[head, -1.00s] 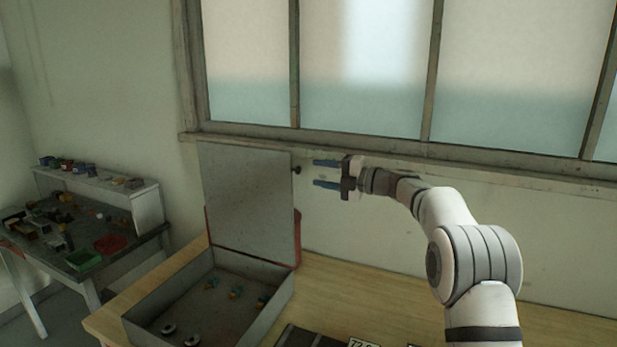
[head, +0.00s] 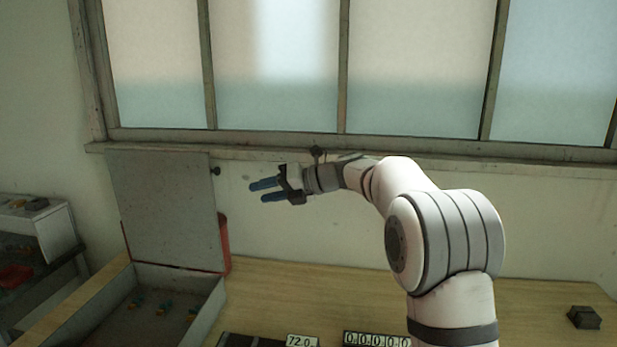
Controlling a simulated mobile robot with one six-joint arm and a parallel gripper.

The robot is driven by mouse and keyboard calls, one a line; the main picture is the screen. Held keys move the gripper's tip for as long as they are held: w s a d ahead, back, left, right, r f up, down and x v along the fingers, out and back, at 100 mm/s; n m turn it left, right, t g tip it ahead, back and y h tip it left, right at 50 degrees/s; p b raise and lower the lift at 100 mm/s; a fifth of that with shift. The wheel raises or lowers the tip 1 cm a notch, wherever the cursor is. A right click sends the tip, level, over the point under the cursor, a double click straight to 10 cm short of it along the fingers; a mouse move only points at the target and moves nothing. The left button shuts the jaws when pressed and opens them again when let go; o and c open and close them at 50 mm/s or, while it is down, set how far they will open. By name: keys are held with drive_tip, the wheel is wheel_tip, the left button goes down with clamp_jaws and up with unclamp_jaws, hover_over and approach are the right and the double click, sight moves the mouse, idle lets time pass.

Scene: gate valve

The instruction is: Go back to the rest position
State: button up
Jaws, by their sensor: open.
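My gripper (head: 265,190) is open and empty, with two blue fingers pointing left in the head view. It is in the air above the wooden table, in front of the wall below the window. It is to the right of the raised lid of a grey metal box and apart from it. My white arm reaches it from the lower right.
The open grey box (head: 205,322) stands at the table's left, its lid (head: 165,212) upright with a dark knob (head: 215,171). Small parts lie inside. A red object (head: 224,245) is behind it. Number displays (head: 376,339) sit at the front. A dark block (head: 583,317) lies right. The wooden table (head: 320,285) is clear mid-back.

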drive_tip(key=s+d+f+n+h+b, duration=0.1)
drive_tip(key=s+d+f+n+h, duration=0.3)
drive_tip(key=s+d+n, duration=0.5)
drive_tip(key=s+d+f+n+h+b, duration=0.2)
drive_tip(key=s+d+f+n+h, duration=0.3)
drive_tip(key=s, duration=1.1)
drive_tip(key=s+d+f+n+h+b, duration=0.1)
drive_tip(key=s+d+f+n+h, duration=0.4)
drive_tip(key=s+d+f+n, duration=0.6)
drive_tip(key=s+d+n, duration=0.1)
drive_tip(key=n, duration=0.4)
drive_tip(key=shift+s+d+t, duration=0.3)
drive_tip(key=shift+t, duration=0.1)
